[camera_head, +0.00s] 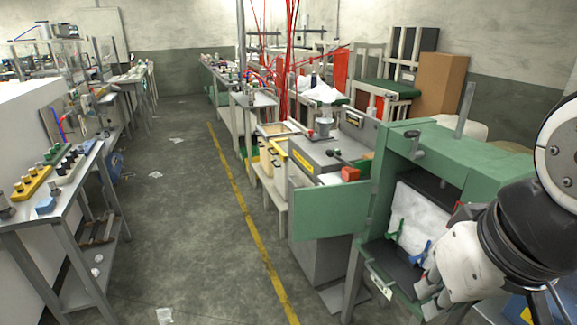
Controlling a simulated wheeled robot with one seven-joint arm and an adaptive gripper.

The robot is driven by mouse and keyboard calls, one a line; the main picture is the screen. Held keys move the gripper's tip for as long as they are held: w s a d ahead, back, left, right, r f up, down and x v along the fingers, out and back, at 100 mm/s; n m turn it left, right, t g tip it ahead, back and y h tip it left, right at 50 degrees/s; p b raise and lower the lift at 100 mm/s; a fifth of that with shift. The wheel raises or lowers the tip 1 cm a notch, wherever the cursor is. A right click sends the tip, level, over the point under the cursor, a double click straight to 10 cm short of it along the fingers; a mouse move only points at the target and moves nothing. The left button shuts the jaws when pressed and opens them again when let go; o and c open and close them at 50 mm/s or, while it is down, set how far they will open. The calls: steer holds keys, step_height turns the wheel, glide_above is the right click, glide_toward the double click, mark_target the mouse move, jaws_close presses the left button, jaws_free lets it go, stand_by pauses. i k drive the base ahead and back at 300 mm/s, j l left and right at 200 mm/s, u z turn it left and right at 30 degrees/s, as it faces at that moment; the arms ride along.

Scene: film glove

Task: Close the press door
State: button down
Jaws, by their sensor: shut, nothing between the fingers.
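The green press (440,137) stands at the right, with its front opening showing. Its door looks to be the flat green panel (328,210), which stands open, swung out to the left of the opening. Inside the press is a white sheet or bag-like mass (408,212), with a green clip and a blue clip near its lower edge. My gripper (430,274) is in front of the lower right of the opening, well apart from the door. It is shut and empty. My arm hides the right part of the press front.
A grey machine (335,150) with a red-orange block stands behind the door. A workbench (62,185) with small parts runs along the left. The aisle (190,240) with a yellow floor line is mostly clear, with a few paper scraps.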

mark_target(320, 211)
steer(key=i+j+z, duration=0.1)
steer(key=i+j, duration=2.65)
steer(key=j, duration=0.15)
steer(key=i+j+z, duration=0.1)
steer(key=z, duration=2.2)
steer(key=k+l, duration=0.2)
steer(key=l, duration=0.15)
steer(key=k+l, duration=0.2)
steer(key=l+u, duration=0.05)
steer(key=l, duration=0.05)
